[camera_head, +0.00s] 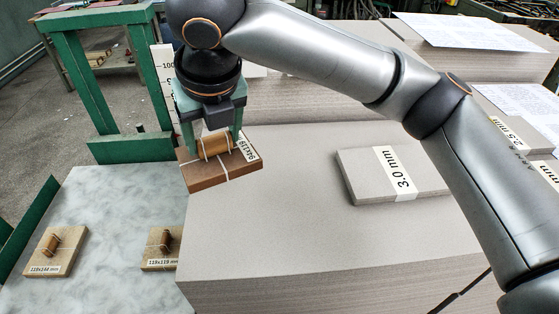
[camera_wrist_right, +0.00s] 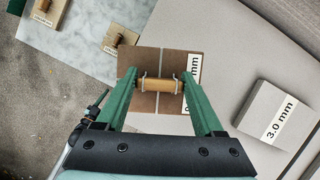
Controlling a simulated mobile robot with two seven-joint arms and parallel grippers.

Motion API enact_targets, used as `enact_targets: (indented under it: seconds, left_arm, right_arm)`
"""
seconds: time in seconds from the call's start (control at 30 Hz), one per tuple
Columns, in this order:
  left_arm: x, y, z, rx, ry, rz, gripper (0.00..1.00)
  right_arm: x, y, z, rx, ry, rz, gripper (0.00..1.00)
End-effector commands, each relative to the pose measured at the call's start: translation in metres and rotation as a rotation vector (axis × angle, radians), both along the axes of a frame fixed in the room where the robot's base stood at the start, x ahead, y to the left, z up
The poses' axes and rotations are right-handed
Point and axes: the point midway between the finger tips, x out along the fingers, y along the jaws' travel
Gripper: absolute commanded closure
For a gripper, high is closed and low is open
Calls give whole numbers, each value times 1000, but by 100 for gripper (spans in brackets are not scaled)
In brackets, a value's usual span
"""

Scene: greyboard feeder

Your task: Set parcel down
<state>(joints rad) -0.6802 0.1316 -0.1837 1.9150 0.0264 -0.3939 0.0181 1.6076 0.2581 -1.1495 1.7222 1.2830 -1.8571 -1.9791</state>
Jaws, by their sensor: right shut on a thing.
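The parcel (camera_head: 225,172) is a flat brown block tied with string, with a wooden toggle handle (camera_head: 214,146) on top and a white label reading 94x119. My right gripper (camera_head: 213,150) is shut on the toggle handle, from above. The parcel is at the left edge of the large greyboard stack (camera_head: 300,240); I cannot tell whether it touches the stack. In the wrist view, the parcel (camera_wrist_right: 165,108) is below the green fingers of my right gripper (camera_wrist_right: 160,84), which flank the handle (camera_wrist_right: 160,85). My left gripper is not in view.
Two similar parcels lie on the marble table at left, one (camera_head: 62,262) at the far left and one (camera_head: 152,262) beside the stack. A 3.0 mm board bundle (camera_head: 360,180) sits on the stack. A green frame (camera_head: 85,90) stands behind. The stack's front is clear.

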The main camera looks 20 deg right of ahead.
Motion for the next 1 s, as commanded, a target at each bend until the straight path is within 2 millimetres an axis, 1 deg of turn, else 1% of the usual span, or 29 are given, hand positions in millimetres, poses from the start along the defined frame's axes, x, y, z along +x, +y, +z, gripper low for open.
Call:
enact_targets:
  seconds: [0.03,0.17,0.2,0.3,0.4,0.63,0.7,0.8,0.87,0.93,1.0]
  left_arm:
    - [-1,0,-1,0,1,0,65]
    - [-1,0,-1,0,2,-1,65]
    - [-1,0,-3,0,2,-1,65]
    - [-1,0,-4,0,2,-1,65]
    - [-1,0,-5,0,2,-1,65]
    - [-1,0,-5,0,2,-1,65]
    - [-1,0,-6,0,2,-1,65]
    - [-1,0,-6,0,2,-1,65]
    - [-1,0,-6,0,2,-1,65]
    - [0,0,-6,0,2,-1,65]
    - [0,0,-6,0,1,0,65]
  right_arm:
    - [6,-14,-7,1,1,-6,100]
    - [17,-44,-21,1,2,-6,100]
    - [19,-49,-32,-1,3,-4,100]
    - [24,-62,-49,0,2,-3,100]
    - [27,-71,-61,0,0,-2,100]
    - [31,-80,-73,1,0,-2,100]
    - [33,-86,-80,1,0,-2,100]
    - [32,-84,-96,0,2,2,100]
    - [32,-84,-104,-1,1,1,100]
    - [32,-84,-108,1,-1,0,100]
    - [32,-84,-108,2,-2,1,100]
